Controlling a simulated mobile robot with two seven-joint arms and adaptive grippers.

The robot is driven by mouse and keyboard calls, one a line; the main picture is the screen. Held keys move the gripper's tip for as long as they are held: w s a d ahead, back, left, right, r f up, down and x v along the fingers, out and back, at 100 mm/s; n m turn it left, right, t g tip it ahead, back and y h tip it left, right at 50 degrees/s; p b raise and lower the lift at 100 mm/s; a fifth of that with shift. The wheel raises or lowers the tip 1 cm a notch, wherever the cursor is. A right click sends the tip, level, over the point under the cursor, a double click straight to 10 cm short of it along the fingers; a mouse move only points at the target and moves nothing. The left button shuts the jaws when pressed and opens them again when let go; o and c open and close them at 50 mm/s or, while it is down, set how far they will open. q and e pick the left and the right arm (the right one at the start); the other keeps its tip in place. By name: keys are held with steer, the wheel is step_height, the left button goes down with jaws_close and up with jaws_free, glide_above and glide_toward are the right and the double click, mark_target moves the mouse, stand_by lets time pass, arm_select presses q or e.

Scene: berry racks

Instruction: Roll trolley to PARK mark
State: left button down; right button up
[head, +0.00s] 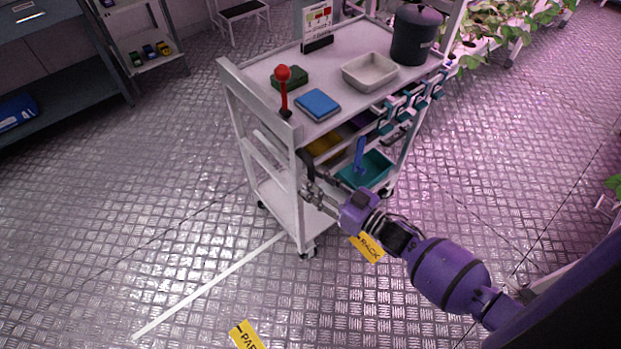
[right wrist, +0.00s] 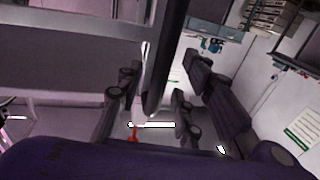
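The white trolley (head: 240,95) stands on the metal floor, its near end facing me. My right gripper (head: 312,192) is at this near end, by a dark handle bar (head: 306,160). In the right wrist view a dark bar (right wrist: 168,55) runs between the two fingers (right wrist: 155,108). The fingers are spread, with gaps beside the bar. A yellow floor label (head: 246,337) reading "PAR…" is cut off at the bottom edge. My left gripper is not in view.
On the trolley top are a dark pot (head: 415,38), a grey tray (head: 370,75), a blue block (head: 318,104) and a red-knobbed lever (head: 283,85). Another yellow label (head: 368,247) lies beside the trolley. Shelving (head: 60,90) stands at left, plants (head: 490,25) at upper right. Left floor is clear.

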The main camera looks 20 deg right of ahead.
steer(key=shift+x, duration=1)
steer(key=shift+c, duration=0.6)
jaws_close()
